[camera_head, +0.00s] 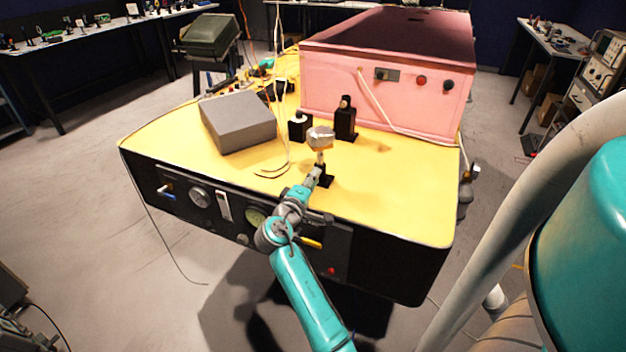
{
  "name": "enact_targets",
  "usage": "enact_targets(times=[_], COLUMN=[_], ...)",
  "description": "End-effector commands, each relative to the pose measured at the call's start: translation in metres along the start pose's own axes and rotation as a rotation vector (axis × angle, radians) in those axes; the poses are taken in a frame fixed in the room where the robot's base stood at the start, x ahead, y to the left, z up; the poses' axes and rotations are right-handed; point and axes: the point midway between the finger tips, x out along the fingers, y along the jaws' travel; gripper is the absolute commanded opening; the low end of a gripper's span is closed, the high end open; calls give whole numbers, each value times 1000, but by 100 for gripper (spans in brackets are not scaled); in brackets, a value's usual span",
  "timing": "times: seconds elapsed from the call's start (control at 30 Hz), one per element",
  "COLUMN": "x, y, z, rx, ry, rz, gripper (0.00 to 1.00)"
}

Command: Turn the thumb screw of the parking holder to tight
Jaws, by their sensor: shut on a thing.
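A small black holder (327,182) stands on the yellow tabletop near its front edge, with a pale, faceted metal piece (320,138) at its top. I take this to be the parking holder. My gripper (317,172) reaches it from the front left and is shut at the side of its post, just below the metal piece. The thumb screw is hidden by my gripper's jaws, which look closed around it. How far the screw is turned cannot be seen.
Two black holders (345,120) (299,126) stand just behind. A grey box (238,122) lies to the left, with thin cables (283,140) between. A pink enclosure (365,90) fills the back. The tabletop's right front (410,205) is clear.

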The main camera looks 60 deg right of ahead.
Motion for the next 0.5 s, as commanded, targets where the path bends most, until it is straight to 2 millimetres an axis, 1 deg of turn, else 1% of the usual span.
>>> enact_targets(times=[0.43,0.47,0.5], x=[0,0,0], y=[-1,-1,-1], z=[0,0,0], rx=[6,6,6], ry=[-1,-1,-1], rz=[-2,-2,-2], gripper=[0,34,44])
